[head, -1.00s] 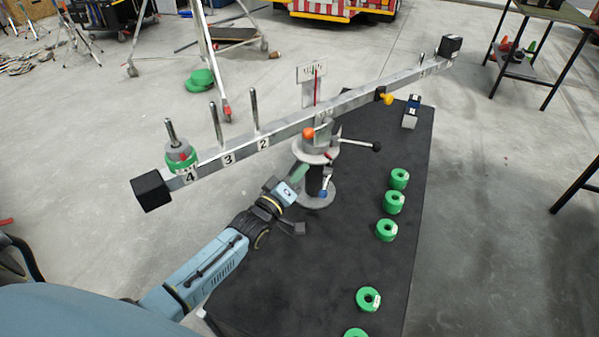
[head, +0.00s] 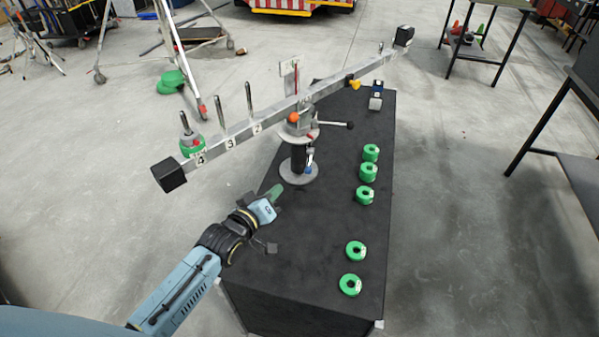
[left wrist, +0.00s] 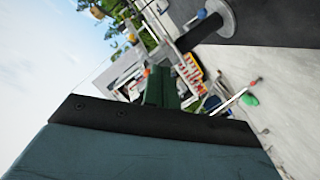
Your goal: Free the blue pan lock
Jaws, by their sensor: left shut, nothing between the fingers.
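A small blue spot (left wrist: 202,14), probably the same knob, shows beside the post at the top of the left wrist view. My left gripper (head: 276,192) is shut and empty, with its green fingertips together. It is left of and nearer than the base plate, apart from the blue lock. The fingers (left wrist: 160,88) also show in the left wrist view. My right gripper is not in view.
The long numbered beam (head: 270,118) crosses above the post, with a green-ringed weight (head: 191,146) on its left end. A black lever (head: 335,124) sticks out right of the post. Several green ring weights (head: 356,251) lie on the black table (head: 300,265), whose near middle is clear.

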